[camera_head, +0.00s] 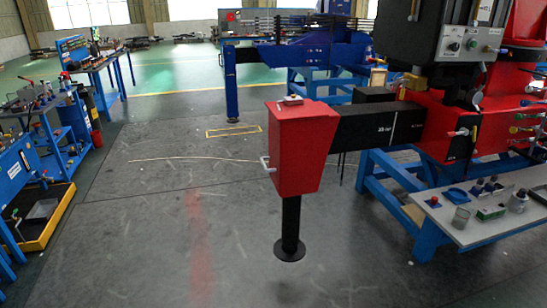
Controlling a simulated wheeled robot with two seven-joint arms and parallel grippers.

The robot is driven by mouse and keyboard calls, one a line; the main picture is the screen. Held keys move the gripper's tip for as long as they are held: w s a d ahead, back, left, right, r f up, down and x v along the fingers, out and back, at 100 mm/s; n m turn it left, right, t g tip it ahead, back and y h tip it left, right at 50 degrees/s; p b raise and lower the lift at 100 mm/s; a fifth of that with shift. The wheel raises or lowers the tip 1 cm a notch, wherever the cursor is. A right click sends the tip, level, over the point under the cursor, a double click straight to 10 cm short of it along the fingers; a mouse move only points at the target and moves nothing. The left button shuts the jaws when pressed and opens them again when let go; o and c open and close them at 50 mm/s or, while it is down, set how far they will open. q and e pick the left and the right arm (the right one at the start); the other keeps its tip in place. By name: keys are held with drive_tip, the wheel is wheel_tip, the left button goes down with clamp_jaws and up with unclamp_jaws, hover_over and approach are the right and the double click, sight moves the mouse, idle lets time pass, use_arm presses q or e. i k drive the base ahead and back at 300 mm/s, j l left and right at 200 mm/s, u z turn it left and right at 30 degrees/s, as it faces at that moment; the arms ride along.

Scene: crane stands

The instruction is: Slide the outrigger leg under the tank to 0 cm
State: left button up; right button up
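The outrigger leg is a red box (298,148) on the end of a black horizontal beam (375,130). The beam comes out of a red housing (450,125) on the right and bears small white markings, too small to read fully. A black post with a round foot (289,250) hangs below the red box; whether the foot touches the floor I cannot tell. A pale handle (265,163) sticks out on the box's left side. A dark tank-like block (440,40) with a grey valve panel stands above the housing. Neither of my grippers shows.
A light bench (470,225) with jars and small parts stands at the lower right beside blue trestle legs. Blue workbenches (45,125) line the left, with a yellow-edged tray (40,220). The grey floor left of the leg is clear.

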sight(303, 132)
drive_tip(key=i+l, duration=0.15)
drive_tip(key=i, duration=0.35)
drive_tip(key=i+l, duration=0.15)
drive_tip(key=i, duration=0.4)
drive_tip(key=i+l, duration=0.2)
drive_tip(key=i, duration=0.3)
drive_tip(key=i+l, duration=0.15)
drive_tip(key=i, duration=0.4)
